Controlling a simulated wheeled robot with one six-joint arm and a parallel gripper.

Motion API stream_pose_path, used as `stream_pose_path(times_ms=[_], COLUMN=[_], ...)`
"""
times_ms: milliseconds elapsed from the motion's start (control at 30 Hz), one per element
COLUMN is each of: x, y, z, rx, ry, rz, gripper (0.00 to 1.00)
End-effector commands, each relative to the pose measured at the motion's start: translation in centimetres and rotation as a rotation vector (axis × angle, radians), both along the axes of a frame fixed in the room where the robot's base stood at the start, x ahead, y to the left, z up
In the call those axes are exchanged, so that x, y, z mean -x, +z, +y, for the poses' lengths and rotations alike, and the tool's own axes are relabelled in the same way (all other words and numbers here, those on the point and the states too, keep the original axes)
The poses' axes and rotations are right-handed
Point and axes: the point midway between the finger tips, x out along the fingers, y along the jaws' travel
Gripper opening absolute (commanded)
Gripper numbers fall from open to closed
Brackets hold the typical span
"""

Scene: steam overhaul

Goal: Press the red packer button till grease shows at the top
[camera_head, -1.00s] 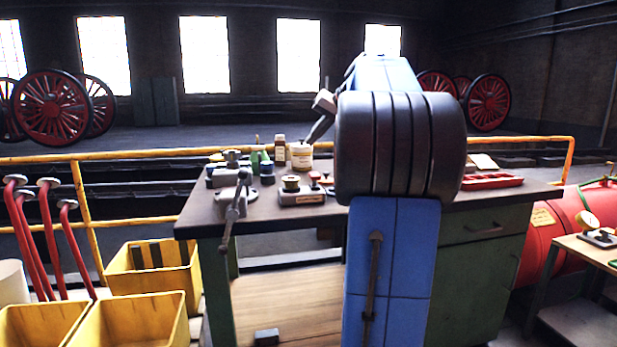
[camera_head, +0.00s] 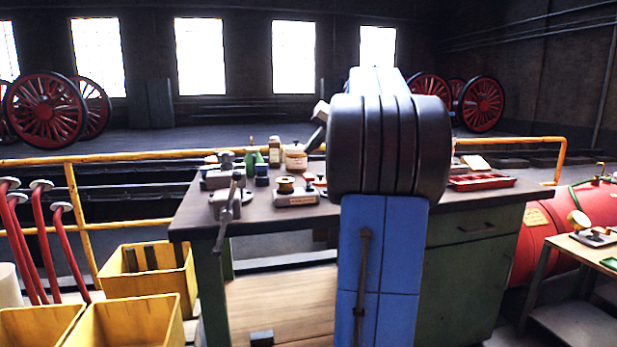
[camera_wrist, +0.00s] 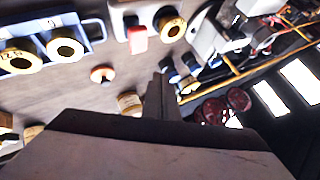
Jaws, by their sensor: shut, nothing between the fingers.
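The packer is a small grey block (camera_head: 296,198) on the workbench, with a round brass cup (camera_head: 286,184) on top. A red button (camera_head: 308,177) shows at its right side, small and partly crowded by nearby things. In the wrist view a red block-like button (camera_wrist: 138,40) sits beside a brass ring (camera_wrist: 170,26) on a pale plate. My gripper (camera_wrist: 160,95) is shut and empty, with its fingers over the bench and apart from the button. In the head view my arm hides most of it. I cannot make out any grease.
A vise (camera_head: 226,204) stands at the bench's left corner. A cream jar (camera_head: 296,158), a brown bottle (camera_head: 274,150) and a green bottle (camera_head: 250,163) stand behind the packer. A red tray (camera_head: 482,182) lies at the right. Yellow bins (camera_head: 150,280) stand on the floor at left.

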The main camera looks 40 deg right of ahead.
Motion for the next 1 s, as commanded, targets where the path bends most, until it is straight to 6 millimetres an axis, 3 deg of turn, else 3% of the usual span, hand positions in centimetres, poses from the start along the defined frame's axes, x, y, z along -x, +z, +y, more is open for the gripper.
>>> stream_pose_path(times_ms=[400, 1000], x=[0.0, 0.0], y=[-4.5, -5.3], z=[0.0, 0.0], rx=[-0.002, 0.000], ry=[0.000, 0.001], rz=[0.002, 0.001], gripper=[0.00, 0.00])
